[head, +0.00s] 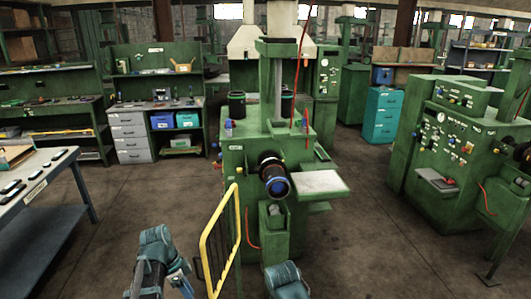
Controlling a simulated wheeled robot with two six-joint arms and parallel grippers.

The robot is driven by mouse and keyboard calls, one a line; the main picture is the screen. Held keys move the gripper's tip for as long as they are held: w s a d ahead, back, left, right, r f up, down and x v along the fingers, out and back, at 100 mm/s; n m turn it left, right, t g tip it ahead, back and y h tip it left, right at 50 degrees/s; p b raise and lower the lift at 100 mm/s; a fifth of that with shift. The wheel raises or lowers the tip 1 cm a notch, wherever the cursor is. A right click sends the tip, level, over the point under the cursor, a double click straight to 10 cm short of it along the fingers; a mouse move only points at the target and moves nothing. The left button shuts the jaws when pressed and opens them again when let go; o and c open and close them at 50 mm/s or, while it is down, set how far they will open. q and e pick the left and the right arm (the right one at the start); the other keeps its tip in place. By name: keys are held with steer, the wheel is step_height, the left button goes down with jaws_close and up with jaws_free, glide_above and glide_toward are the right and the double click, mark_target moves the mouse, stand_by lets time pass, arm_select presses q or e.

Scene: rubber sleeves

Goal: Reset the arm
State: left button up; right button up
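Part of my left arm (155,258) rises at the bottom, left of the yellow rail. Part of my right arm (286,280) shows at the bottom edge, just right of centre. No fingertips of either gripper can be made out in the head view. A green machine (262,150) stands ahead of me. A dark cylinder with a blue end (277,187) sticks out of its front toward me. I cannot tell whether a rubber sleeve is on it.
A yellow guard rail (219,240) stands close to my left arm. A pale side plate (319,182) juts from the machine's right. A table (45,185) with several dark items is at left. Another green machine (455,160) stands at right. Open floor lies between these.

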arm_select(q)
steer(key=s+d+f+n+y+b, duration=0.2)
steer(key=s+d+f+n+b, duration=0.1)
steer(key=d, duration=0.5)
steer(key=s+d+f+n+y+b, duration=0.2)
steer(key=s+d+f+n+b, duration=0.1)
steer(key=s+d+n, duration=0.3)
steer(key=s+d+f, duration=0.1)
steer(key=s+d, duration=0.1)
steer(key=shift+d+f, duration=0.25)
steer(key=shift+d, duration=0.1)
steer(key=shift+f+y, duration=0.1)
steer(key=shift+y, duration=0.2)
